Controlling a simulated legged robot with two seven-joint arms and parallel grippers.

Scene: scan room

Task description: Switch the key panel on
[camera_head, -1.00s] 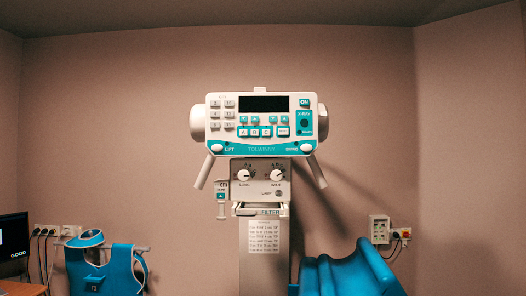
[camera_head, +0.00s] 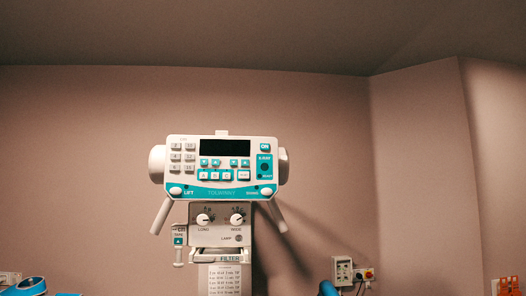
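The key panel (camera_head: 221,177) is a white and teal console in the middle of the head view, facing me. Its display (camera_head: 224,147) is black and shows no digits. A teal ON button (camera_head: 265,147) sits at its upper right corner. Rows of grey and teal keys lie left of and below the display. Two dials marked LONG and WIDE are on the white box (camera_head: 220,225) under the panel.
A wall socket box (camera_head: 342,271) with plugs is on the back wall at the lower right. A grey handle (camera_head: 161,216) slants down on the panel's left side. Orange-topped items (camera_head: 508,286) stand at the lower right edge.

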